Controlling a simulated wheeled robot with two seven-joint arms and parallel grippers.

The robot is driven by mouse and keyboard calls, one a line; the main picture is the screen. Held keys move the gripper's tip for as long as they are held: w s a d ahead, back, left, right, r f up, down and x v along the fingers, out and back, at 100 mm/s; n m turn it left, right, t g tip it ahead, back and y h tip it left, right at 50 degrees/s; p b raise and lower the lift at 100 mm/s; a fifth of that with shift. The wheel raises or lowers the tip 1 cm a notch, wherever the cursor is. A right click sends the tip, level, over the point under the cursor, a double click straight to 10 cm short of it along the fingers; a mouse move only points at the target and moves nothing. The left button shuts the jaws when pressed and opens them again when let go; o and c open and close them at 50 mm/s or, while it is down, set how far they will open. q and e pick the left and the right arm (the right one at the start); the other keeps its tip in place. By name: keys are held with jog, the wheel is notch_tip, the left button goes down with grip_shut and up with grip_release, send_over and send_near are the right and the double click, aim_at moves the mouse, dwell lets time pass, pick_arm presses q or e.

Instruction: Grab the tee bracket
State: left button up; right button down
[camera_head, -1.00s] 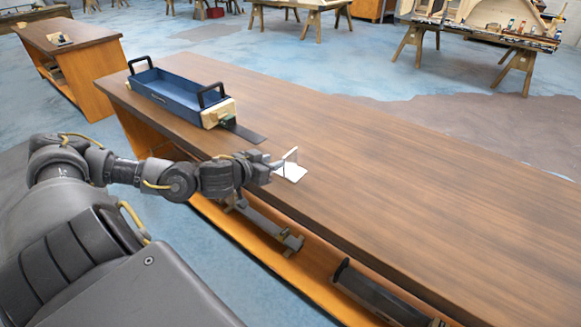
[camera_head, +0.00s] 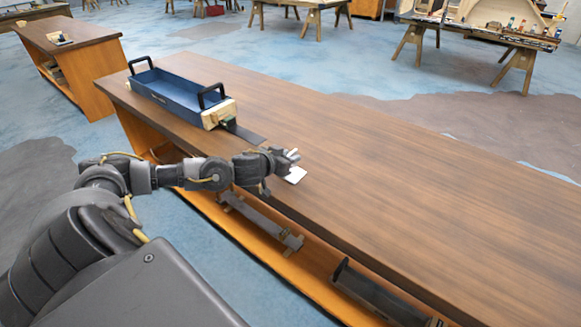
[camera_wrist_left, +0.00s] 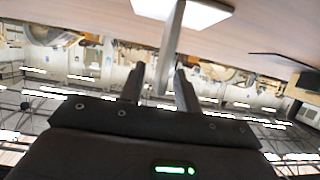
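The white tee bracket (camera_head: 296,175) lies on the wooden workbench (camera_head: 400,190) near its front edge, its flat plate down. Its upright web is mostly hidden by my left gripper (camera_head: 289,156) in the head view. In the left wrist view the workbench is at the top, and the bracket's web (camera_wrist_left: 171,48) reaches in between the two fingers of the left gripper (camera_wrist_left: 160,85). The fingers are apart, with a visible gap on the left side of the web; the right finger is close to it. My right gripper is not in view.
A blue tray (camera_head: 180,92) with black handles stands on the bench at the back left, with a dark flat strip (camera_head: 245,134) beside it. Dark metal parts (camera_head: 375,292) lie on the shelf below. The bench to the right is clear.

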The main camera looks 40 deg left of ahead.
pick_arm(q)
jog(key=shift+w+f, duration=0.25)
jog(key=shift+w, duration=0.3)
grip_shut()
jog(key=shift+r, duration=0.1)
